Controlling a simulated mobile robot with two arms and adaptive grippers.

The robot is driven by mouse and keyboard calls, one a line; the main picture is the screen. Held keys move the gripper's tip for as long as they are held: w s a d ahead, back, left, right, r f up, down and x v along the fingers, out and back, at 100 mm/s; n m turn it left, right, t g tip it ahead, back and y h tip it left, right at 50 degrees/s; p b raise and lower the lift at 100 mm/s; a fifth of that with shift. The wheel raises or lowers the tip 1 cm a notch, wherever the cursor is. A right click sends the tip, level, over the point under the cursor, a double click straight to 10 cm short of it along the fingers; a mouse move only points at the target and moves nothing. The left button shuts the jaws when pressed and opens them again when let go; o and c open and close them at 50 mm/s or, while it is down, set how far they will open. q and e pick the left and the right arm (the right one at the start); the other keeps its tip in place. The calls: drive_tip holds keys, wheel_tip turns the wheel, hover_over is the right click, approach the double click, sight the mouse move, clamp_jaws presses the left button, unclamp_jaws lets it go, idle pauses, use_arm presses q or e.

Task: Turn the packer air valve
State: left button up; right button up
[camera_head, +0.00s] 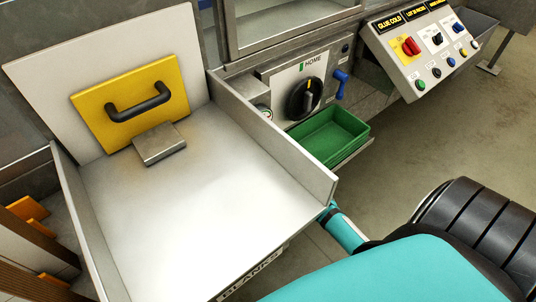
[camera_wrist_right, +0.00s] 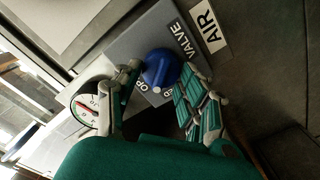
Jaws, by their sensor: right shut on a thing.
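The packer air valve has a round blue knob (camera_wrist_right: 160,68) on a grey panel marked VALVE in the right wrist view. My right gripper (camera_wrist_right: 163,76) is shut on this knob, with one finger on each side of it. The panel lettering below the knob is partly covered by the fingers. In the head view my right arm reaches in from the lower right and passes under the tray edge, so the right gripper is hidden there. My left gripper is in neither view.
A gauge with a red needle (camera_wrist_right: 86,110) sits beside the valve. A sign reading AIR (camera_wrist_right: 208,27) is next to it. A metal tray (camera_head: 190,220) fills the left of the head view. A green bin (camera_head: 330,135) and a control box (camera_head: 425,55) stand beyond it.

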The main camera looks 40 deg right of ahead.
drive_tip(key=n+b, duration=0.1)
drive_tip(key=n, duration=0.9)
drive_tip(key=shift+a+f+b, duration=0.1)
drive_tip(key=shift+f+b, duration=0.1)
drive_tip(key=shift+b, duration=0.2)
drive_tip(key=shift+n, duration=0.4)
drive_tip(key=o, duration=1.2)
drive_tip(key=shift+c, duration=0.2)
drive_tip(key=shift+s, duration=0.1)
drive_tip(key=s, duration=1.1)
drive_tip(key=shift+s+d, duration=0.4)
drive_tip(key=shift+d, duration=0.05)
